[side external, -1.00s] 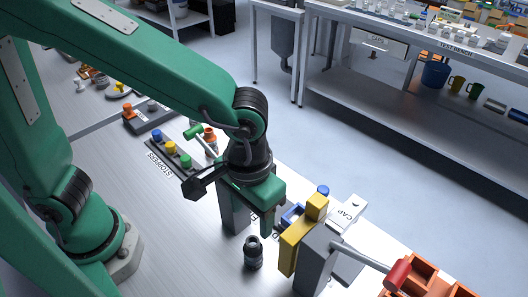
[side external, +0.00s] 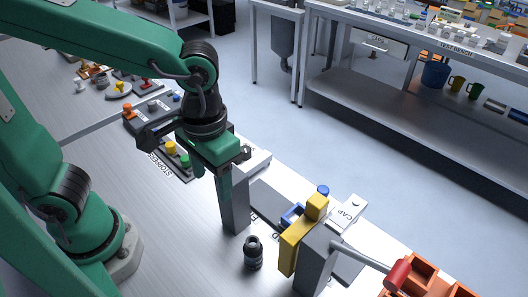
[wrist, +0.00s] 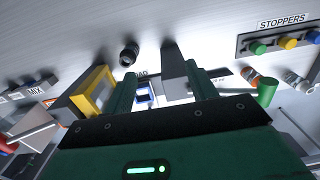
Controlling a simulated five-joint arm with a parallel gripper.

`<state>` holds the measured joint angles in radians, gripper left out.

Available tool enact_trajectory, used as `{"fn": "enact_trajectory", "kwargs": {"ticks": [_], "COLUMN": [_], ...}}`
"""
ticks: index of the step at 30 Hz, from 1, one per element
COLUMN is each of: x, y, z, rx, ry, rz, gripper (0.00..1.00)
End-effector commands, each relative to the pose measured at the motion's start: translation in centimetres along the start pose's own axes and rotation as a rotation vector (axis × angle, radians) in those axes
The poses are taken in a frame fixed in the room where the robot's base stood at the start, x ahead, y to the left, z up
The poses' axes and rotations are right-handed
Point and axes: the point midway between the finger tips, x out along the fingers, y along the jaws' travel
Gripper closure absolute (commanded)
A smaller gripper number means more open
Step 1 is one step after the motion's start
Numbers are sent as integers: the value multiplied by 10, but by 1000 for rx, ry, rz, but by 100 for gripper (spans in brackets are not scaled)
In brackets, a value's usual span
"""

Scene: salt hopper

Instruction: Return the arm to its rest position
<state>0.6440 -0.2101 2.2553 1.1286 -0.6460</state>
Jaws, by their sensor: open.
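My green gripper (side external: 228,175) is raised over the bench beside a grey upright post (side external: 236,208). In the wrist view its two green fingers (wrist: 164,92) stand apart with nothing between them. The arm is bent, and its wrist is over the left-centre of the bench. A small dark bottle-like piece (side external: 253,252) stands on the bench below and to the right of the gripper, apart from it. It also shows in the wrist view (wrist: 129,55).
A yellow block (side external: 302,237) on a grey stand and a red-ended lever (side external: 397,275) are to the right. The stopper rack (side external: 178,160) lies close behind the gripper, partly hidden. An orange bin (side external: 440,281) is at the lower right. The front-left bench is clear.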

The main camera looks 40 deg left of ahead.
Motion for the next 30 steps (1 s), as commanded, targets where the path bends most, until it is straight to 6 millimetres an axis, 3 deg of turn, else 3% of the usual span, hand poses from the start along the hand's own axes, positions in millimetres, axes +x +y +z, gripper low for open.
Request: {"fn": "enact_trajectory", "kwargs": {"ticks": [6,14,24,30], "x": [-20,-30,-39,-47], "y": [-52,-100,-143,-159], "z": [25,48,8,-7], "rx": [-8,-12,-10,-6], "ry": [-15,35,374,497], "rz": [-5,23,52,25], "gripper": [43,43,43,43]}}
